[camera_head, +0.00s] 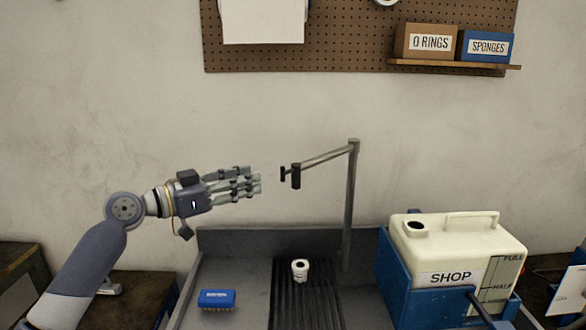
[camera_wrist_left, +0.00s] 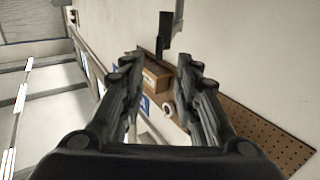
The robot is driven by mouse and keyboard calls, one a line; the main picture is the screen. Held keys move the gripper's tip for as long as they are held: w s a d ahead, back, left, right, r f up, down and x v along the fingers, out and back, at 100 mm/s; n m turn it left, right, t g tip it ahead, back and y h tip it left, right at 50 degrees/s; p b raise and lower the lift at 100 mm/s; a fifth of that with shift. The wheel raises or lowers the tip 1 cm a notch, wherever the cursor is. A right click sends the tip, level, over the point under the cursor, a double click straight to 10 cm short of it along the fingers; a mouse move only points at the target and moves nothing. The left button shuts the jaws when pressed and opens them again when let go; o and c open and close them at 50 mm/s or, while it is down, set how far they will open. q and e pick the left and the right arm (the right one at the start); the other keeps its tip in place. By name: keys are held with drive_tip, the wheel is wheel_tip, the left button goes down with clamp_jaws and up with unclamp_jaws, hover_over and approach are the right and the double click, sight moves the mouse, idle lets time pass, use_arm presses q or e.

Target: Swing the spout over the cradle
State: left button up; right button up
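The spout (camera_head: 325,157) is a thin grey arm at the top of an upright post (camera_head: 350,215) behind the basin. It points left and ends in a dark tip (camera_head: 291,175). The blue cradle (camera_head: 397,283) stands right of the basin and holds a cream tank marked SHOP (camera_head: 455,245); the spout's tip is well left of it. My left gripper (camera_head: 258,182) is open and empty, just left of the tip and apart from it. In the left wrist view the fingers (camera_wrist_left: 160,80) are spread, with a dark piece (camera_wrist_left: 164,35), apparently the spout's end, beyond them. My right gripper is out of view.
The grey basin (camera_head: 240,245) holds a blue brush (camera_head: 217,299) and a white cap-like part (camera_head: 300,270) on a dark ribbed strip (camera_head: 305,305). A pegboard (camera_head: 350,40) and a shelf with boxes (camera_head: 450,64) are on the wall above.

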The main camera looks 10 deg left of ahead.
sight(283, 172)
use_arm(q)
drive_tip(key=p+x, duration=0.4)
drive_tip(key=x, duration=0.5)
drive_tip(key=shift+w+d+r, duration=0.1)
drive_tip(key=shift+d, duration=0.1)
drive_tip(key=shift+w+d, duration=0.15)
drive_tip(key=shift+w, duration=0.05)
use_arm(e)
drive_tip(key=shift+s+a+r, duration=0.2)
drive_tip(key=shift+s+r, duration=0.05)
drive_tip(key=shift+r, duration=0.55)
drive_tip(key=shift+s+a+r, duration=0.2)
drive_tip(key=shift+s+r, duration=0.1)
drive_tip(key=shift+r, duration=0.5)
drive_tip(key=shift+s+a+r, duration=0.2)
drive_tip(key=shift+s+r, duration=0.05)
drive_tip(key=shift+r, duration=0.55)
